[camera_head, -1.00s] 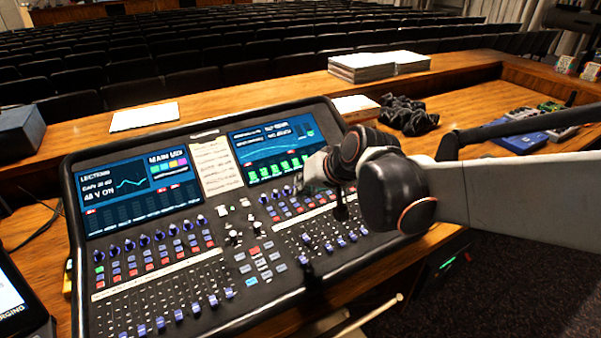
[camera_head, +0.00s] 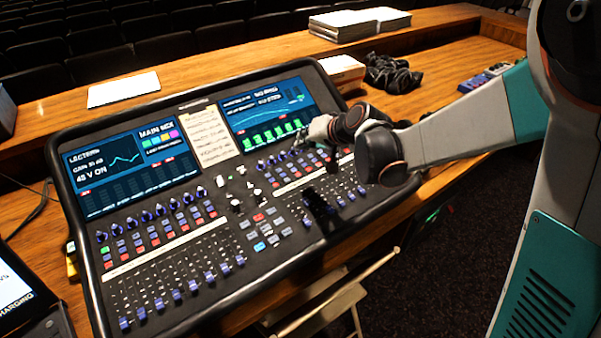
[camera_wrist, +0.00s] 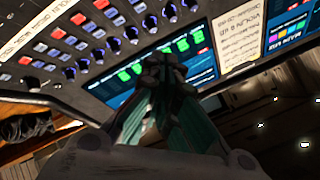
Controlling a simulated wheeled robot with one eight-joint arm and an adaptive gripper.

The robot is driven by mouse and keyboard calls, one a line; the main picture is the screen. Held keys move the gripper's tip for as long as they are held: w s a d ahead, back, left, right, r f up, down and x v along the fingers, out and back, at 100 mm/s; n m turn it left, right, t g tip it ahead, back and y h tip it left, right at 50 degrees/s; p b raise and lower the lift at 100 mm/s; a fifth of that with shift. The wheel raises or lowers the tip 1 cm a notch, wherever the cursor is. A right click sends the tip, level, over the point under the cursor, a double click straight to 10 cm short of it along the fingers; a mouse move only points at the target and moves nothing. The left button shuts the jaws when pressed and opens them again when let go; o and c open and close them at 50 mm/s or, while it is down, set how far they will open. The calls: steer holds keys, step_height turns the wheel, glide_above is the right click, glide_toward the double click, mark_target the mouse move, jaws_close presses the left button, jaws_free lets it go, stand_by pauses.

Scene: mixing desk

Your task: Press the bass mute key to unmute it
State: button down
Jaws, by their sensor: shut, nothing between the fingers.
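The mixing desk (camera_head: 285,243) has two lit screens, rows of blue knobs, small red and blue keys, and faders. The right bank's key row (camera_head: 290,175) lies below its knobs; red keys also show in the wrist view (camera_wrist: 58,33). I cannot read which key is the bass mute. My gripper (camera_head: 303,146) is shut and empty, over the area between the right screen (camera_head: 266,112) and the right bank's knobs. In the wrist view its fingertips (camera_wrist: 165,64) overlap the screen's lower part. I cannot tell whether they touch the desk. My arm hides some right-end controls.
A paper note (camera_head: 209,137) lies between the screens. Paper stacks (camera_head: 360,24), a black cable coil (camera_head: 393,73) and a white sheet (camera_head: 124,89) lie on the wooden table behind. A tablet (camera_head: 15,295) stands at the left edge.

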mark_target(298, 174)
steer(key=shift+f, duration=0.1)
steer(key=f+b, duration=0.2)
steer(key=f, duration=0.1)
steer(key=f+b, duration=0.4)
steer(key=f, duration=0.1)
steer(key=shift+w+a+f, duration=0.25)
steer(key=shift+w+f, duration=0.05)
steer(key=shift+w, duration=0.05)
steer(key=shift+b, duration=0.3)
stand_by(1.0)
steer(key=shift+f, duration=0.4)
steer(key=shift+f+b, duration=0.25)
steer(key=shift+b, duration=0.25)
steer(key=shift+r, duration=0.2)
steer(key=shift+r+p, duration=0.5)
steer(key=shift+r, duration=0.05)
